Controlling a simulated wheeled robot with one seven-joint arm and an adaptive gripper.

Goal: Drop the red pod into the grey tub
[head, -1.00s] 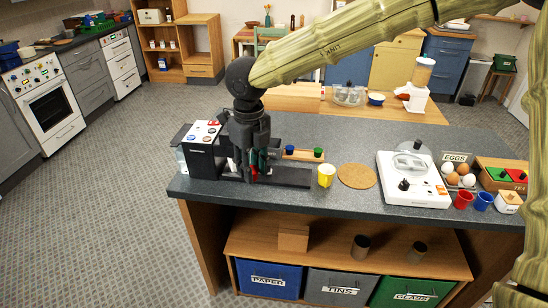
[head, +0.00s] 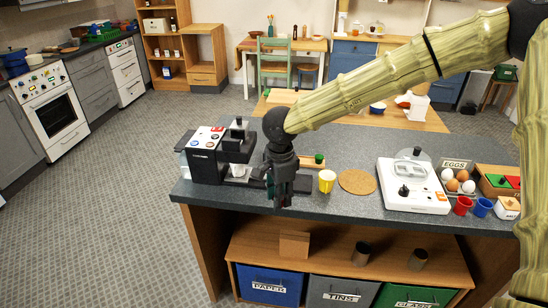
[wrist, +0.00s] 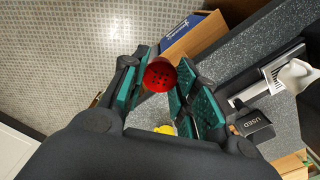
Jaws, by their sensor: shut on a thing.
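My gripper (head: 280,195) is over the front edge of the counter, right of the coffee machine. In the head view the pod is hidden by the gripper. The grey tub (head: 339,286), labelled TINS, stands under the counter between a blue tub and a green tub, below and to the right of my gripper.
The blue PAPER tub (head: 269,279) and green GLASS tub (head: 413,297) flank it. A wooden shelf with a block (head: 294,244) and two dark cylinders lies above the tubs. The coffee machine (head: 205,155), yellow cup (head: 327,181) and cork mat (head: 357,182) stand on the counter.

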